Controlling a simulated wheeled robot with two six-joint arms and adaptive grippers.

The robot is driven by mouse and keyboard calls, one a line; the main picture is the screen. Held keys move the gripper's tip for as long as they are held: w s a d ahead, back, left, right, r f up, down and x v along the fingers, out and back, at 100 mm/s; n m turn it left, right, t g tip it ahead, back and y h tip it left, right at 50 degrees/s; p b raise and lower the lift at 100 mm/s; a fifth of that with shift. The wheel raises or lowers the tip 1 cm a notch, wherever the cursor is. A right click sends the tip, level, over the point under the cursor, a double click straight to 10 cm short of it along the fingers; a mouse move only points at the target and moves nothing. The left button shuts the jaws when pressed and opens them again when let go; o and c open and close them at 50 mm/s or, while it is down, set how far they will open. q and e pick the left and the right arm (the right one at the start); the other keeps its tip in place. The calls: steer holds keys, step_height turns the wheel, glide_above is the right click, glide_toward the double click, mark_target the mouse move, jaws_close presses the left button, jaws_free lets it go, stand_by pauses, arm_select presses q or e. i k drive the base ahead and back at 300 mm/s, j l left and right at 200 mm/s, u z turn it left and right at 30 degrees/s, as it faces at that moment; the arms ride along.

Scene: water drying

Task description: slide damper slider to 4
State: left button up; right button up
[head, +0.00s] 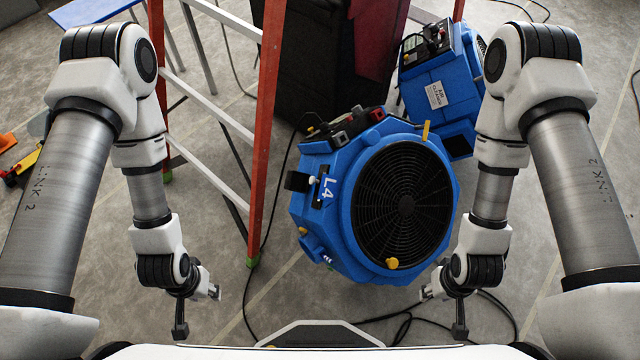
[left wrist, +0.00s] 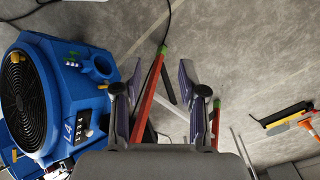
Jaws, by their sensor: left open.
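The blue air mover (head: 340,235) with a round black grille stands on the floor in the middle of the head view. On its left side, by a white "L4" mark, is the damper slider plate (head: 325,190) with a small pale knob (head: 312,180). In the left wrist view the black scale plate (left wrist: 88,125) shows white marks; the slider's setting is too small to read. My left gripper (head: 199,311) is open and empty, left of the machine and apart from it; its spread fingers show in the left wrist view (left wrist: 161,90).
An orange and white stepladder (head: 266,130) stands close left of the air mover. A second blue machine (head: 440,85) and a dark case (head: 325,60) are behind. Black cables (head: 400,318) lie on the floor. The floor between left gripper and machine is mostly clear.

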mark_target(312, 181)
steer(key=i+j+z, duration=0.2)
steer(key=z, duration=0.15)
steer(key=i+j+z, duration=0.35)
steer(key=k+l, duration=0.05)
steer(key=k, duration=0.05)
